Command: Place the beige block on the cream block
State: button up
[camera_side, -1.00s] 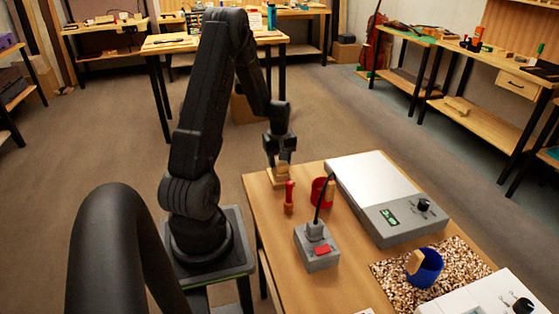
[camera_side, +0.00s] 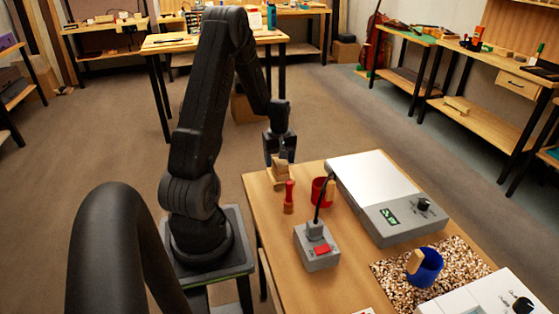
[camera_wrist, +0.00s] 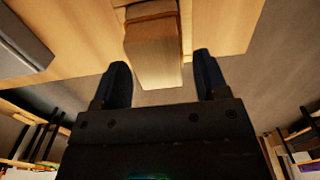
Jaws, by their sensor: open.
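The beige block (camera_side: 281,166) sits on the paler cream block (camera_side: 284,183) at the table's far left corner in the side view. In the wrist view the beige block (camera_wrist: 153,55) extends toward my gripper, its near end between the fingertips. Another block face shows beyond it at the top edge; its full shape is cut off. My gripper (camera_side: 281,153) is just above the stack in the side view. In the wrist view my gripper (camera_wrist: 162,68) is open, with a gap on both sides of the block.
A red peg-like tool (camera_side: 289,197) and a red cup (camera_side: 319,191) stand close to the stack. A grey box with a red switch (camera_side: 317,250), a large grey device (camera_side: 385,205) and a blue cup (camera_side: 426,268) are further right. Floor lies beyond the table edge.

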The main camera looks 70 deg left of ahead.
notch_tip(320, 180, up, 11)
jog(key=w+d+r+m+t+y, duration=0.1)
jog(key=w+d+r+m, duration=0.35)
jog(key=d+r, duration=0.5)
jog(key=s+d+r+m+t, duration=0.1)
jog(key=s+d+m, duration=0.2)
jog(key=d, duration=0.5)
jog(key=s+d+r+m+t, duration=0.2)
jog(key=s+d+m, duration=0.1)
jog(key=d+m, duration=0.3)
jog(key=s+d+r+m+t+h, duration=0.1)
jog(key=s+d+m, duration=0.3)
jog(key=d, duration=0.7)
jog(key=shift+r+t, duration=0.3)
jog(key=shift+r, duration=0.15)
